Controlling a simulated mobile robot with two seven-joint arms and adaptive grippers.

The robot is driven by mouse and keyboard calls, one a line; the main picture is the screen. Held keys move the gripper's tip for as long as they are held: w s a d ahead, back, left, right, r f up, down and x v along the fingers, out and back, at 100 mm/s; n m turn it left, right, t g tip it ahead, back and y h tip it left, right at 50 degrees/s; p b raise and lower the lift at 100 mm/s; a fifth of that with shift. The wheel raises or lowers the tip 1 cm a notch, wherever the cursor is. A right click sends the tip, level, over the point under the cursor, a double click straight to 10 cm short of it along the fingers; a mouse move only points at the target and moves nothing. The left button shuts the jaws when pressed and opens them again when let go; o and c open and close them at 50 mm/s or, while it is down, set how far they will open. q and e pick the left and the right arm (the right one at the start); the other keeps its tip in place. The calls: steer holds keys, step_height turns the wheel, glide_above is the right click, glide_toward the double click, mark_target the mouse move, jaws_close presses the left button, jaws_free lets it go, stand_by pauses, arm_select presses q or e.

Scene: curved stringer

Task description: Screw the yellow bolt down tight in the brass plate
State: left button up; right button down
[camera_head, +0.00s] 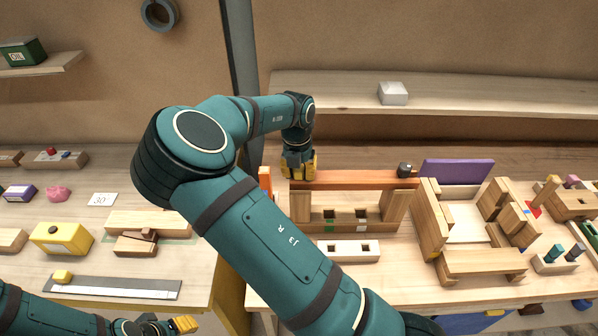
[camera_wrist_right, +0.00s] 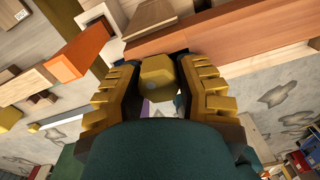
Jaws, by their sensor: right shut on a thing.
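The yellow bolt's hexagonal head (camera_wrist_right: 158,76) sits between the two yellow-padded fingers of my right gripper (camera_wrist_right: 160,90) in the right wrist view. The fingers are shut on it. In the head view my right gripper (camera_head: 298,172) points down at the left end of a long reddish-brown bar (camera_head: 365,181), and its fingers hide the bolt there. The bolt's shank is hidden. I cannot make out the brass plate in either view. My left gripper (camera_head: 155,326) shows only partly at the bottom left, and its jaw opening is unclear.
An orange block (camera_head: 265,180) stands just left of the right gripper. A small dark piece (camera_head: 405,170) sits on the bar's right end. Wooden frames (camera_head: 475,263) and a purple board (camera_head: 457,172) crowd the right. A yellow box (camera_head: 61,239) lies on the left bench, apart from the gripper.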

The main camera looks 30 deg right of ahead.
steer(key=c, duration=0.6)
jaws_free()
steer(key=shift+s+f, duration=0.1)
steer(key=shift+f, duration=0.05)
step_height(320, 180, up, 12)
steer(key=shift+w+a, duration=0.15)
steer(key=shift+w, duration=0.05)
